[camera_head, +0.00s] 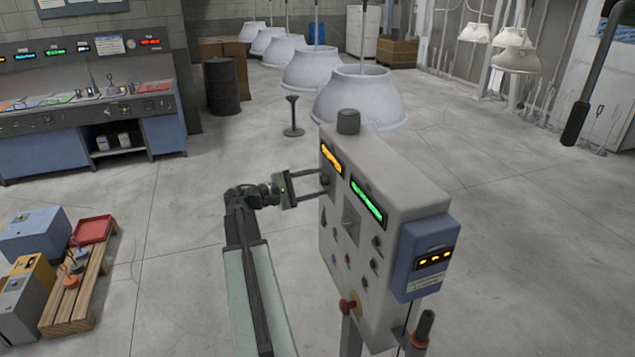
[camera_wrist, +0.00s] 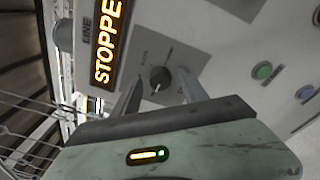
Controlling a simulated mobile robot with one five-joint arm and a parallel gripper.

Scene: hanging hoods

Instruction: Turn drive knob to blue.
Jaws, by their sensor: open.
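A grey control box (camera_head: 385,165) stands in front of me in the head view. My gripper (camera_head: 317,183) reaches its front face near the upper left, by the amber display. In the wrist view, a small dark round knob (camera_wrist: 160,78) with a light pointer line sits on the panel. My open fingers (camera_wrist: 159,88) stand on either side of it; whether they touch it I cannot tell. The labels around the knob are too blurred to read, so I cannot tell whether it is the drive knob. No blue mark shows beside it.
The amber display (camera_wrist: 107,45) reads "STOPPE", cut off, under "LINE". A green button (camera_wrist: 262,70) and a blue button (camera_wrist: 304,92) sit to the right. White hoods (camera_head: 362,95) stand behind.

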